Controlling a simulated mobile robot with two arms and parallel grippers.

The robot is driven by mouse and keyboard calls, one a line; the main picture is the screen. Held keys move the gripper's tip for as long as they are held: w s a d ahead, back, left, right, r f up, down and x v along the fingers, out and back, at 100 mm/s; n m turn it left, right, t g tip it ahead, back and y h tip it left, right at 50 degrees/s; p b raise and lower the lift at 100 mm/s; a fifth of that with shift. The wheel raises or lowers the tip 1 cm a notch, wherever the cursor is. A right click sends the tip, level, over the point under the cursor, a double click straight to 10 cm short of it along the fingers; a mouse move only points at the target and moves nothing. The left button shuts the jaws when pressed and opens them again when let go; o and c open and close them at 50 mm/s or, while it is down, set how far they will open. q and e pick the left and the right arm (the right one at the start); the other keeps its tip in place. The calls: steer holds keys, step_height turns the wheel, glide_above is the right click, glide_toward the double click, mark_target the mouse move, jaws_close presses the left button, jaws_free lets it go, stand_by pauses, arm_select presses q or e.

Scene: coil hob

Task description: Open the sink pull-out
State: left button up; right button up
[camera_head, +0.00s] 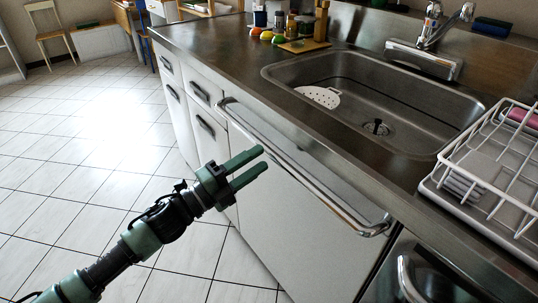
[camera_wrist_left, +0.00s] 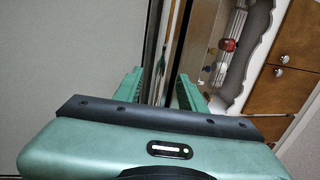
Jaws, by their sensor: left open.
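The sink pull-out has a plain white front (camera_head: 285,225) under the sink and a long chrome bar handle (camera_head: 310,183) along its top. The front looks closed beneath the counter edge. My left gripper (camera_head: 263,160) is open, its two green fingers pointing at the handle's left part. In the head view the fingertips overlap the front just below the bar; I cannot tell if they touch it. In the left wrist view the open fingers (camera_wrist_left: 160,82) flank narrow upright strips, with nothing clearly gripped. My right gripper is in neither view.
The steel sink (camera_head: 375,100) is set in the counter above. A white dish rack (camera_head: 495,170) stands at right. Another chrome handle (camera_head: 408,278) shows at lower right. Drawers with dark handles (camera_head: 200,92) are to the left. The tiled floor (camera_head: 90,130) at left is clear.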

mark_target(269, 153)
arm_select(q)
steer(key=shift+x, duration=2.2)
jaws_close()
steer(key=shift+f, duration=0.1)
